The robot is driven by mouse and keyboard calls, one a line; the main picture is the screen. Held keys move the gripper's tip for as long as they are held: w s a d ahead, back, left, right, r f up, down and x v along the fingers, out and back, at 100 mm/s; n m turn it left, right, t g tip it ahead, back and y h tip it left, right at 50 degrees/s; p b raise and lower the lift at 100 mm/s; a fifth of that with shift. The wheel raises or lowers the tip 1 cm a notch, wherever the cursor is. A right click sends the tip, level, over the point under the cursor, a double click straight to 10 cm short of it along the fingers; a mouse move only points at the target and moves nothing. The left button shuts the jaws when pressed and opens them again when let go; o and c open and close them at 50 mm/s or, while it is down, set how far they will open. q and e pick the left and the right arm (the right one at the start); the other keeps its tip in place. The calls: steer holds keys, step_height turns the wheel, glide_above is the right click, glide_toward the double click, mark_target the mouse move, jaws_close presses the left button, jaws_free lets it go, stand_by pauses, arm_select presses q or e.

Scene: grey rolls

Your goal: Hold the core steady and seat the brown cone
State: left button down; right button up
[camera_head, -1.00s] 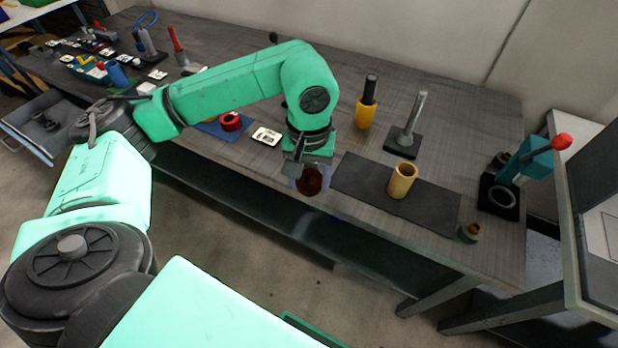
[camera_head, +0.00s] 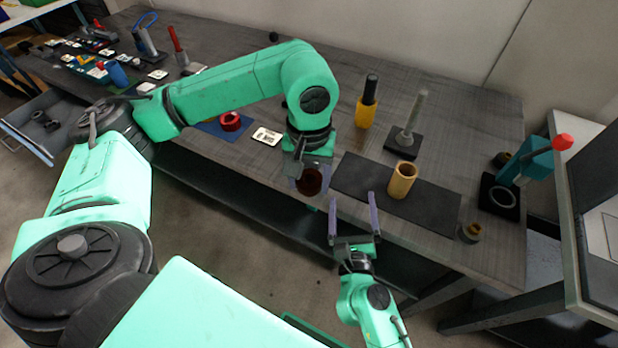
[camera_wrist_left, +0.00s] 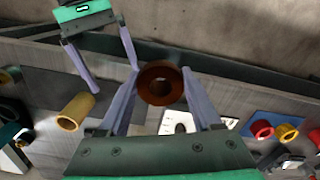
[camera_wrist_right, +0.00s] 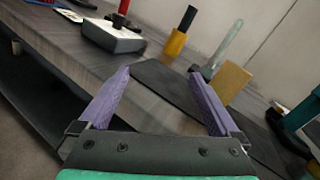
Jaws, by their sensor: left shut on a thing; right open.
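The brown cone (camera_head: 312,181) is held in my left gripper (camera_head: 311,186), over the table's front edge. In the left wrist view the brown cone (camera_wrist_left: 160,84) shows as a ring with a hole, pinched between the fingers. The core, a hollow tan tube (camera_head: 403,180), stands upright on a dark mat to the right of the cone. It also shows in the left wrist view (camera_wrist_left: 77,110) and the right wrist view (camera_wrist_right: 233,82). My right gripper (camera_head: 352,200) is open and empty, in front of the mat, left of the core and apart from it.
The dark mat (camera_head: 436,205) has bare room around the core. Behind it stand a yellow holder (camera_head: 365,113) with a black handle and a grey rod on a black base (camera_head: 403,144). A teal press with a red knob (camera_head: 562,142) and a small brown ring (camera_head: 469,232) are at right.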

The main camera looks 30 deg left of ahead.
mark_target(405, 172)
steer(key=w+d+m+h, duration=0.1)
steer(key=d+m+h, duration=0.1)
steer(key=m, duration=0.1)
steer(key=w+d+r+m+t+h, duration=0.1)
steer(key=d+m+h, duration=0.2)
steer(key=w+d+m+h, duration=0.1)
steer(key=d+m+h, duration=0.1)
steer(key=d+m, duration=0.1)
steer(key=shift+w+d+r+t+h, duration=0.2)
steer(key=shift+r+t+h, duration=0.1)
steer(key=w, duration=1.1)
steer(key=shift+w, duration=0.4)
steer(key=shift+s, duration=0.1)
steer(key=c, duration=1.5)
steer(key=shift+f, duration=0.1)
arm_select(q)
steer(key=w+d+r+n, duration=0.1)
steer(key=w+d+r, duration=0.1)
steer(key=w+d, duration=0.6)
steer(key=w+d+r+n, duration=0.2)
steer(key=w+d+r, duration=0.1)
steer(key=w+d, duration=0.5)
steer(key=shift+w+d+r, duration=0.25)
steer(key=shift+d+r, duration=0.1)
steer(key=shift+d, duration=0.25)
